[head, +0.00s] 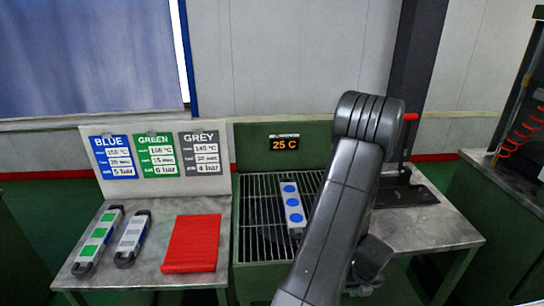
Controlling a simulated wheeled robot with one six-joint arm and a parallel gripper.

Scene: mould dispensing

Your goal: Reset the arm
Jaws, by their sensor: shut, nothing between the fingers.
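My arm (345,190) rises from the bottom of the head view, bent at a dark joint (370,115) near the right of the centre. A dark part of my arm (370,262) shows low beside the link, but I see no gripper fingers. A grey mould with blue round marks (293,205) lies on the metal grate, and my arm passes close to its right, covering part of the grate.
A green-marked mould (98,238) and a grey mould (132,236) lie on the left table, beside a red ribbed mat (191,243). A settings board (155,158) stands behind. A display (284,145) reads 25 C. A red-handled lever (410,117) stands right of my arm.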

